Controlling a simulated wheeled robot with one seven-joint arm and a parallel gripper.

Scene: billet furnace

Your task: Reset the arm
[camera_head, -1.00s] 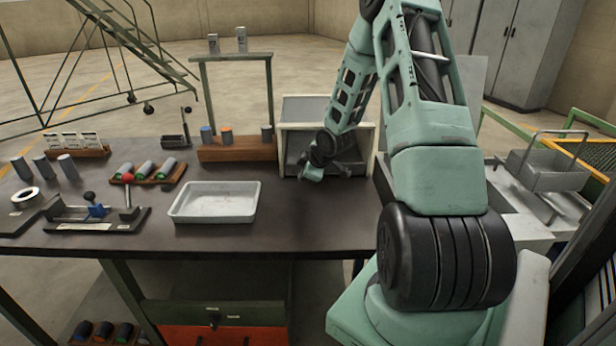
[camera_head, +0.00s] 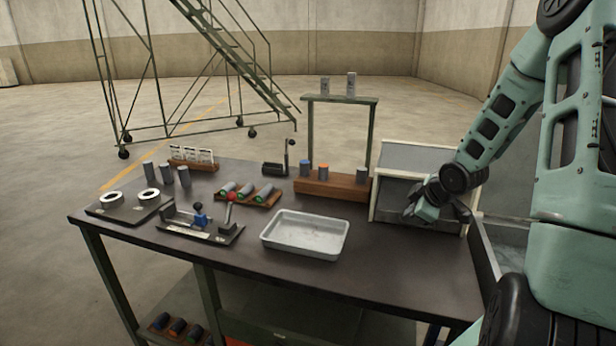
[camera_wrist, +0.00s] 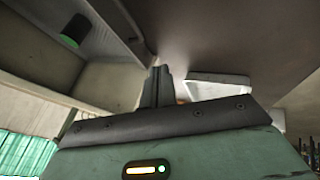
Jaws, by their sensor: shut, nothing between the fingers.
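My arm, teal with black joints, reaches in from the right in the head view. My gripper (camera_head: 411,212) hangs low at the open front of a pale-framed box (camera_head: 374,195) at the right end of the dark workbench (camera_head: 300,275). In the wrist view my gripper's dark fingers (camera_wrist: 158,82) are together, with nothing between them. Part of the gripper is hard to make out in the head view.
A shallow tray (camera_head: 305,247) lies left of the box. A wooden block with cylinders (camera_head: 332,187) and a green stand (camera_head: 341,102) are behind it. Fixtures (camera_head: 200,226) and rings (camera_head: 111,199) fill the left side. A green-ended cylinder (camera_wrist: 76,29) shows in the wrist view.

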